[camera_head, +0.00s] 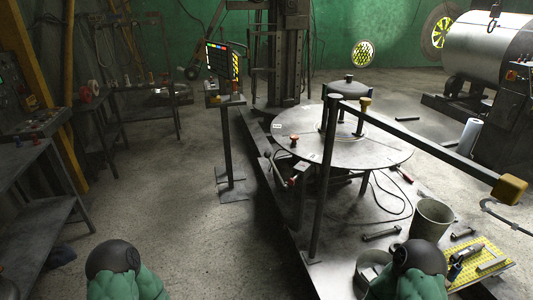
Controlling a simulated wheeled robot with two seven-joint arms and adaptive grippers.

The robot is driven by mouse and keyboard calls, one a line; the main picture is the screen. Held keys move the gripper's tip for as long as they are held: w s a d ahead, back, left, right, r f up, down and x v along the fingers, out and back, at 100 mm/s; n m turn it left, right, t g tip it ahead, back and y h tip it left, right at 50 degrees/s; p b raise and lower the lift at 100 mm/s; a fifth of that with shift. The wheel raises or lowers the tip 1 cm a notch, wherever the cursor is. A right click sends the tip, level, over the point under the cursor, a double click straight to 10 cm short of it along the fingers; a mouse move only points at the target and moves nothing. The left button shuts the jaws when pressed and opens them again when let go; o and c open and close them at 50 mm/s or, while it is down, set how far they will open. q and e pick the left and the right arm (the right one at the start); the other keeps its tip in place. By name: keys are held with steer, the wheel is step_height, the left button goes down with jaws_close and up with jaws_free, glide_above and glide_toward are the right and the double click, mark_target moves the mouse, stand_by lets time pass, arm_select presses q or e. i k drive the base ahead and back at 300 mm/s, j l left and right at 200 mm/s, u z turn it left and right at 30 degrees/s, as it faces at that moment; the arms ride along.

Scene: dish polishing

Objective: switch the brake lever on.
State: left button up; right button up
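No part is clearly marked as the brake lever. A long dark bar with a yellow block (509,190) at its end slopes down to the right from an upright post (322,185) beside the round metal table (390,155). A small red-tipped part (291,181) sits low under the table's left edge, and a red knob (294,138) stands on its top; I cannot tell whether either is the lever. My green arms show only as rounded parts at the bottom edge, left and right of the middle. Neither gripper is in view.
A screen on a stand (221,62) is left of the round table. A bucket (432,217), bolts and a yellow mat (485,262) with tools lie at the lower right. A workbench (22,160) stands at the left. The floor (180,200) between is clear.

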mark_target(268, 154)
steer(key=i+j+u, duration=0.1)
steer(key=i+u, duration=0.25)
steer(key=i, duration=2.3)
